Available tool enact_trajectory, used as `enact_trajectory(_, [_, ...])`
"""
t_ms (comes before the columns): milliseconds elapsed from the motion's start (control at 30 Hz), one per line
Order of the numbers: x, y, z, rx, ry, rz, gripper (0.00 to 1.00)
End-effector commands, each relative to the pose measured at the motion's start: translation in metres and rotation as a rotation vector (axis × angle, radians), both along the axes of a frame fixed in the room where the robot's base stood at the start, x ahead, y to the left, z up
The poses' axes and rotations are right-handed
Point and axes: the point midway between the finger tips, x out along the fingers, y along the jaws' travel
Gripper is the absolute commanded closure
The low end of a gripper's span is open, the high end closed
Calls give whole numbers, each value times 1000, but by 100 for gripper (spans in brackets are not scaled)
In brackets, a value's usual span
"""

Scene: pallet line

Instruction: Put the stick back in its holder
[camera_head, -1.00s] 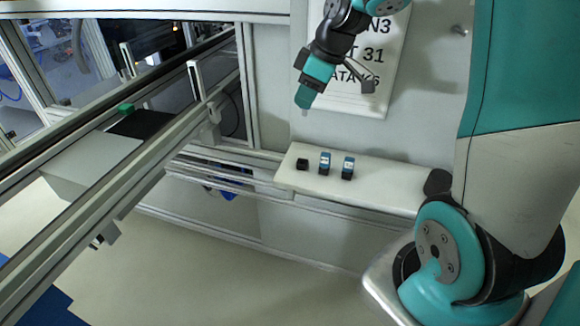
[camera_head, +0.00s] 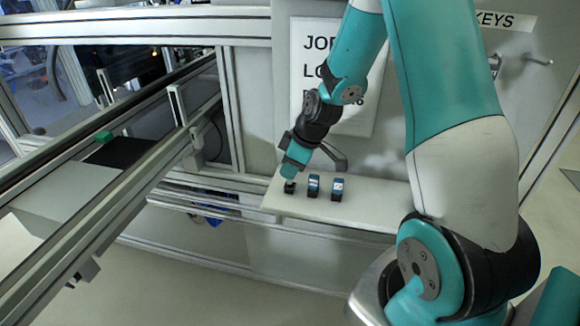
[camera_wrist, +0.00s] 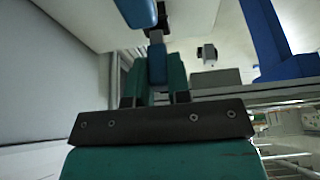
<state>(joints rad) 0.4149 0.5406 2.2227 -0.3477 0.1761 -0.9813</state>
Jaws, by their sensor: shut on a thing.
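My gripper (camera_head: 288,174) points down at the left end of the white shelf, right over the small black holder (camera_head: 289,189). The wrist view shows its green fingers (camera_wrist: 156,80) shut on a blue stick (camera_wrist: 157,62). The black holder (camera_wrist: 156,36) shows just beyond the stick. Whether the stick's end is inside the holder or only above it, I cannot tell. In the head view the fingers hide the stick. Two blue-and-black blocks, one nearer (camera_head: 314,185) and one farther right (camera_head: 337,188), stand upright beside the holder on the shelf.
The white shelf (camera_head: 375,205) is clear to the right of the blocks. A sign (camera_head: 308,75) hangs on the wall behind my arm. A metal-framed conveyor (camera_head: 120,185) runs on the left, with a green object (camera_head: 104,137) on it. A hook (camera_head: 538,61) sticks out at upper right.

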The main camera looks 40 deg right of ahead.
Motion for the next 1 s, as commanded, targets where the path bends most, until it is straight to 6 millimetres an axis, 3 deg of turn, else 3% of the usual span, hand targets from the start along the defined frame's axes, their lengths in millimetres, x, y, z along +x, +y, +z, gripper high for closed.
enact_trajectory(667, [0, 0, -11, 0, 0, 0, 100])
enact_trajectory(700, [0, 0, -11, 0, 0, 0, 77])
enact_trajectory(800, [0, 0, -11, 0, 0, 0, 56])
enact_trajectory(1000, [0, 0, -11, 0, 0, 0, 56])
